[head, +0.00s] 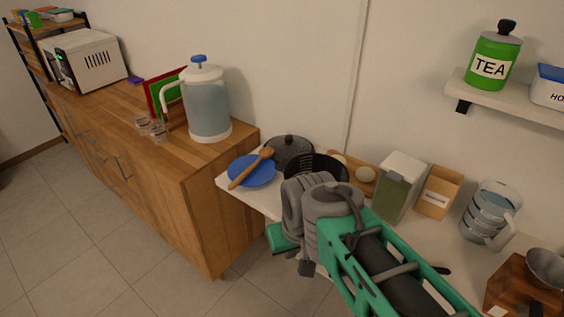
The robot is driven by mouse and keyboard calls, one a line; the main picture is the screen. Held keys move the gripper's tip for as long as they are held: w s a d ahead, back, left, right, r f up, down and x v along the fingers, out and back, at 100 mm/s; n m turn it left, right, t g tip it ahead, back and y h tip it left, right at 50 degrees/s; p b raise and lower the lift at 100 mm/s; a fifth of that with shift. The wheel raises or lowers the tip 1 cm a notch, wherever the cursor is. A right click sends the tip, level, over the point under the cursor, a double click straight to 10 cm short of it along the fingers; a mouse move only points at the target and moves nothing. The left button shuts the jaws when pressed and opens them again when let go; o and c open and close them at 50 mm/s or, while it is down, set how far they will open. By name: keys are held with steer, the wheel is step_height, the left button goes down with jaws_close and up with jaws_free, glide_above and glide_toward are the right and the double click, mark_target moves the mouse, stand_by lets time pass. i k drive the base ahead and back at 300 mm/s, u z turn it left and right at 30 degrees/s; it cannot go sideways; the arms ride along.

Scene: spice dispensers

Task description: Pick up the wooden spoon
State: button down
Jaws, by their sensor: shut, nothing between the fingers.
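The wooden spoon (251,168) lies tilted across a blue plate (263,174) at the left end of the white table. Its bowl is at the upper right and its handle runs down to the left over the plate's rim. My arm reaches in from the lower right, and its grey wrist is to the right of and nearer than the plate. My gripper (292,246) is at the arm's end, below and right of the spoon and apart from it in the picture. It is shut and empty; its fingers are mostly hidden.
A black pan (328,163) and a dark lidded pot (289,149) stand close to the plate. A green-filled container (398,188), a tan box (439,192) and a glass jug (488,213) stand to the right. A wooden cabinet (190,205) adjoins on the left.

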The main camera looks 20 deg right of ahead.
mark_target(266, 153)
steer(key=z, duration=0.55)
steer(key=k, duration=1.1)
steer(key=u, duration=1.35)
steer(key=i, duration=1.45)
steer(key=z, duration=0.25)
